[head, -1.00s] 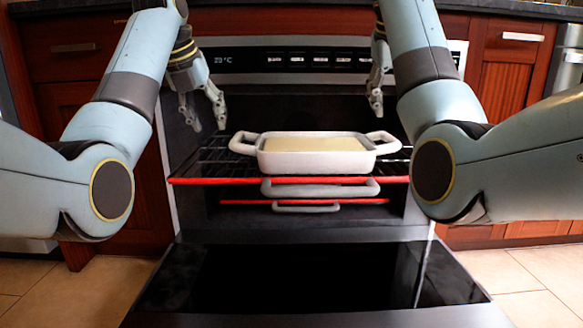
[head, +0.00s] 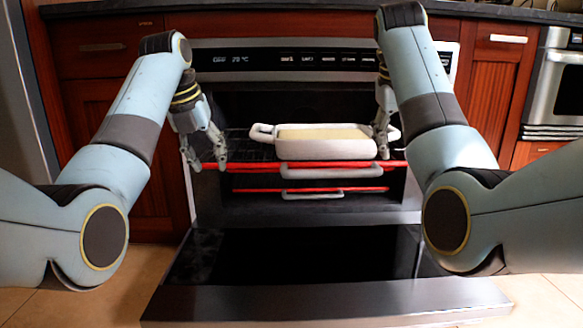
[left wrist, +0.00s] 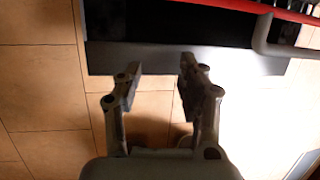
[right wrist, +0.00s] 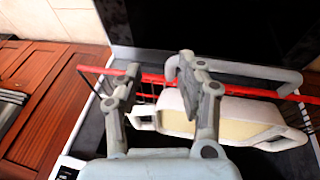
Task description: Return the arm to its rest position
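My left gripper (head: 207,165) hangs at the left side of the oven opening, left of the dish. In the left wrist view its fingers (left wrist: 157,80) are apart with nothing between them. My right gripper (head: 381,150) is at the right end of the white baking dish (head: 325,147) in the head view, overlapping its right handle. In the right wrist view its fingers (right wrist: 155,85) are apart and empty, with the dish (right wrist: 180,125) beyond them. Whether a finger touches the dish cannot be told. The dish holds a pale yellow filling and sits on the upper oven rack.
The oven door (head: 310,255) is folded down open. Red-edged racks with grey handles (head: 330,171) stand in the oven opening. Wooden cabinets (head: 95,115) flank it, with a steel appliance (head: 556,80) at the far right. Tiled floor lies in front.

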